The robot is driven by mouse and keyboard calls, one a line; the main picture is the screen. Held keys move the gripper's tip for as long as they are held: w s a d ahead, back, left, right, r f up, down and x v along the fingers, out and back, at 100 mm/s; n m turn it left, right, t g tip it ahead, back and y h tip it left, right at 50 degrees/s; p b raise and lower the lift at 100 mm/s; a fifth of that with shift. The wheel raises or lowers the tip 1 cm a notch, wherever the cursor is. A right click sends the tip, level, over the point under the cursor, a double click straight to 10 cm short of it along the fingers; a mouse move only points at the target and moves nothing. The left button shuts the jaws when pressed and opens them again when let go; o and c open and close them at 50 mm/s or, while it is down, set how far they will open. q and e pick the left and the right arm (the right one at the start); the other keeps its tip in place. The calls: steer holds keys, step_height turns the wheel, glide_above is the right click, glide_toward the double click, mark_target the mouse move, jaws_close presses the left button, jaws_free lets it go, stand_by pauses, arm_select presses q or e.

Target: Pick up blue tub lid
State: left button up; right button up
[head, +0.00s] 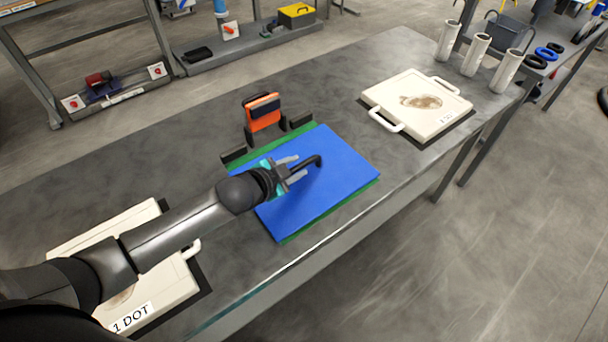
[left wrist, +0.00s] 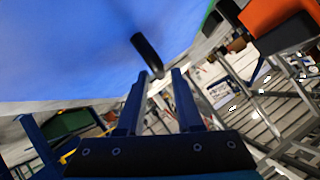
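The blue lid (head: 335,165) is a flat blue panel with a dark curved handle (head: 316,160), lying on a green base (head: 357,195) on the grey bench. My left gripper (head: 294,168) is above the lid, beside the handle. In the left wrist view, the gripper (left wrist: 161,84) has its two fingers apart, with the handle (left wrist: 147,53) just past the fingertips, its lower end about between them. The blue surface (left wrist: 70,45) fills the upper left there. I cannot tell whether a finger touches the handle. My right gripper is not in view.
An orange and black device (head: 263,113) stands behind the lid, near dark blocks (head: 234,155). A cream handled plate (head: 416,100) lies at the right. Another, labelled "1 DOT" (head: 130,318), lies under my left arm. White cylinders (head: 475,54) stand at the bench's far right end.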

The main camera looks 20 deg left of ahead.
mark_target(302, 165)
arm_select(q)
steer(key=b+x, duration=0.1)
steer(key=x, duration=0.3)
steer(key=shift+d, duration=0.15)
jaws_close()
stand_by(1.3)
